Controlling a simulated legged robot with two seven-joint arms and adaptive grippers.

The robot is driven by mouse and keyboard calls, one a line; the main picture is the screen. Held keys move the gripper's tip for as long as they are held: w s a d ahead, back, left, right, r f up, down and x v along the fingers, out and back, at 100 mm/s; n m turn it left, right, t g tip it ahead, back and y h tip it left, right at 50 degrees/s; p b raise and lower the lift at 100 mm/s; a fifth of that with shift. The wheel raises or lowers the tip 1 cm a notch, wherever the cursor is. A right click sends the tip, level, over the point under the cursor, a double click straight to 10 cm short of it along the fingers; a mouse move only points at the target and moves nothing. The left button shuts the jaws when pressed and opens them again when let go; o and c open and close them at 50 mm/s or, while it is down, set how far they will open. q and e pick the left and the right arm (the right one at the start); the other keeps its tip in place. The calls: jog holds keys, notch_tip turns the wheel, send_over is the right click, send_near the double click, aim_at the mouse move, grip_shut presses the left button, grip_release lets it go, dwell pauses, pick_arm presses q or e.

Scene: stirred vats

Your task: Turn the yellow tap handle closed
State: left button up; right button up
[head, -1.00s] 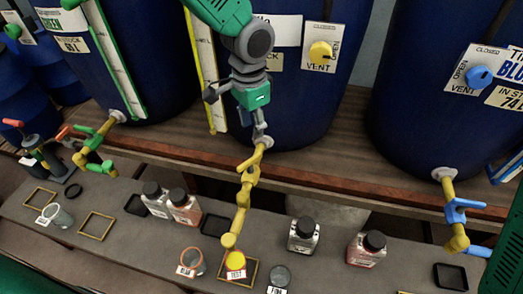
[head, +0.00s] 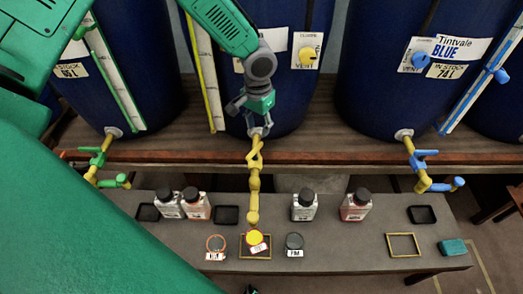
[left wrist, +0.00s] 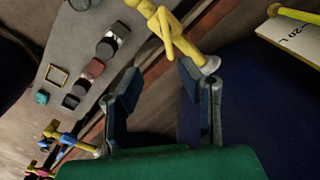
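The yellow tap (head: 253,185) comes out of the middle blue vat and runs down towards a cup of yellow liquid (head: 255,238). Its yellow handle (head: 255,155) is near the vat end, and a narrow gap shows beside it. My left gripper (head: 254,122) is just above the handle, near the tap's root. In the left wrist view my left gripper (left wrist: 163,80) has its two fingers wide apart with nothing between them. The yellow handle (left wrist: 172,38) lies beyond the fingertips there. I cannot tell whether a finger touches it.
A green-handled tap (head: 97,160) stands left and a blue-handled tap (head: 424,165) right. Dark-capped bottles (head: 303,205) and small cups stand on the grey bench (head: 340,250). The wooden shelf edge (head: 330,158) runs behind the tap. My green arm covers the left side.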

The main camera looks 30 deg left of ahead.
aim_at(256, 149)
pick_arm(q)
jog(key=f, duration=0.3)
jog(key=a+f, duration=0.1)
jog(key=f, duration=0.3)
jog(key=a+f, duration=0.1)
jog(key=f, duration=0.2)
jog(key=shift+s+a+f, duration=0.1)
jog(key=shift+a+f, duration=0.05)
jog(key=shift+f, duration=0.1)
jog(key=shift+f+p, duration=0.3)
jog(key=shift+d+f, duration=0.15)
jog(key=shift+d, duration=0.7)
jog(key=shift+a, duration=0.2)
grip_shut()
jog(key=shift+a+f, duration=0.1)
jog(key=shift+a, duration=0.35)
jog(key=shift+s, duration=0.1)
pick_arm(e)
jog(key=shift+s+a+r, duration=0.1)
jog(key=shift+a+r, duration=0.3)
jog(key=shift+a, duration=0.2)
